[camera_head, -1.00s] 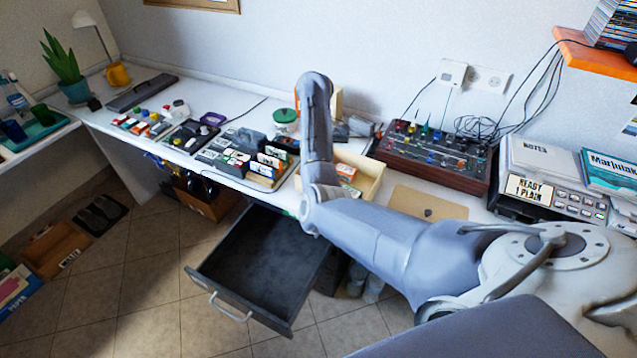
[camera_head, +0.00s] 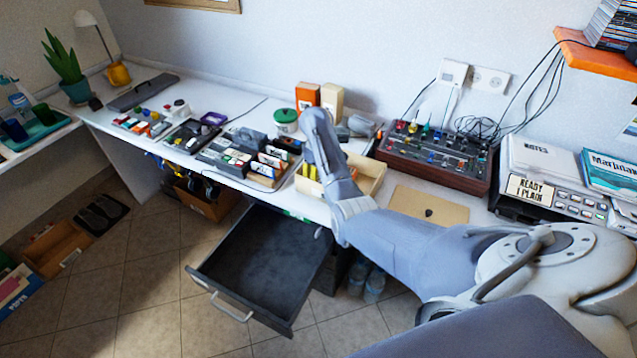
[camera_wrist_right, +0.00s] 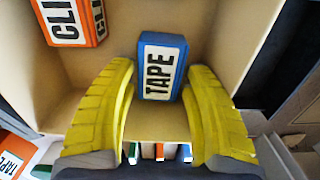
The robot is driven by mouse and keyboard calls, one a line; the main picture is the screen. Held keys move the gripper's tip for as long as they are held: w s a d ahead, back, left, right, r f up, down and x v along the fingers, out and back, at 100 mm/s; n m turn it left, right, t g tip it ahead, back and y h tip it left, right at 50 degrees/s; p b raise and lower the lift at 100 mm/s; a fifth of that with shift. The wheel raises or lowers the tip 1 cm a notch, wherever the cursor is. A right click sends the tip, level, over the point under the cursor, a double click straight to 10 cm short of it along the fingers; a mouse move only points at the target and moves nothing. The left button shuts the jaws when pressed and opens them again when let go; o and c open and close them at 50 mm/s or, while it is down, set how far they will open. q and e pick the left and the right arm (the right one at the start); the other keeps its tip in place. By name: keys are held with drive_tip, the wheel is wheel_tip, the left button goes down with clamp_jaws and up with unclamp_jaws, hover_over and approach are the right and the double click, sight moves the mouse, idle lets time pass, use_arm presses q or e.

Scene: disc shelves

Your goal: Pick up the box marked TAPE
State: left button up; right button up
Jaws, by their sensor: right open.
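The blue box marked TAPE (camera_wrist_right: 162,68) has a white label and lies in a light wooden tray (camera_wrist_right: 215,25), seen in the right wrist view. My right gripper (camera_wrist_right: 160,82) is open, with one yellow finger on each side of the box's near part; I cannot tell whether they touch it. In the head view, the right gripper (camera_head: 310,172) is at the left part of the tray (camera_head: 372,184), and the arm hides the TAPE box. My left gripper is not in view.
An orange box (camera_wrist_right: 72,20) with a label starting "CLI" is in the same tray, left of the TAPE box. An orange and a cream carton (camera_head: 331,100) stand behind the tray. A mixer (camera_head: 436,155) stands to its right. A drawer (camera_head: 262,265) hangs open below.

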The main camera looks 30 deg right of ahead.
drive_tip(key=shift+f, duration=0.55)
drive_tip(key=c, duration=0.8)
drive_tip(key=shift+c, duration=0.2)
